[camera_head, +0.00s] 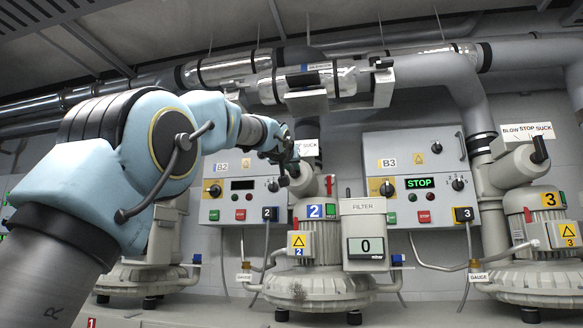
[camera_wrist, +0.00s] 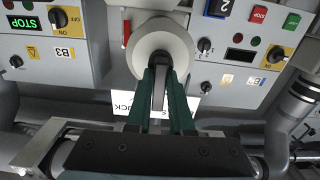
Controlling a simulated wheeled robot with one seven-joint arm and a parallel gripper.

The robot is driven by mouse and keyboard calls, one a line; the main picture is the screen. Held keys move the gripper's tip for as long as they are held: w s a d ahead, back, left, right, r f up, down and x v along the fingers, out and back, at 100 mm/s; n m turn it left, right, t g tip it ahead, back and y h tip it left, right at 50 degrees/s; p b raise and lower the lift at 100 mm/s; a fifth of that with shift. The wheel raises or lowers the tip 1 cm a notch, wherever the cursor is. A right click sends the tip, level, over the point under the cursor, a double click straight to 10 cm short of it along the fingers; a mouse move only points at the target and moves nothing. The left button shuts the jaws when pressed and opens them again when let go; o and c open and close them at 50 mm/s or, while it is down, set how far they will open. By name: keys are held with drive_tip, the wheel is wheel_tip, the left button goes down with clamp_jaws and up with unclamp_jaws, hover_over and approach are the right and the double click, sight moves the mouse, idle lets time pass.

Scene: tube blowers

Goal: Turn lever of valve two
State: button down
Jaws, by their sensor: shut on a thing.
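Blower two (camera_head: 318,285) stands in the middle of the head view, with a blue "2" label (camera_head: 315,211). Its valve is mostly hidden by my gripper (camera_head: 286,172) in that view; part of the white "SUCK" sign (camera_head: 309,147) shows. In the wrist view, upside down, the round pale valve body (camera_wrist: 160,50) is in the middle. My gripper's green fingers (camera_wrist: 159,88) are shut on the grey lever (camera_wrist: 158,92) that comes out from the valve. The fingers cover much of the lever and part of the sign (camera_wrist: 118,101).
Control box B3 (camera_head: 375,147) with a lit "STOP" display and box B2 (camera_head: 240,211) hang on either side. The filter unit (camera_head: 362,228) reads 0. Blower three (camera_head: 520,237) with its black lever (camera_head: 539,150) is at right. Large pipes (camera_head: 430,90) run overhead.

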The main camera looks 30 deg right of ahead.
idle(0.5)
drive_tip(key=c, duration=0.8)
unclamp_jaws()
drive_tip(key=shift+s+a, duration=0.1)
drive_tip(key=b+v, duration=0.6)
drive_tip(key=v, duration=0.4)
drive_tip(key=shift+s+a, duration=0.2)
drive_tip(key=shift+s, duration=0.05)
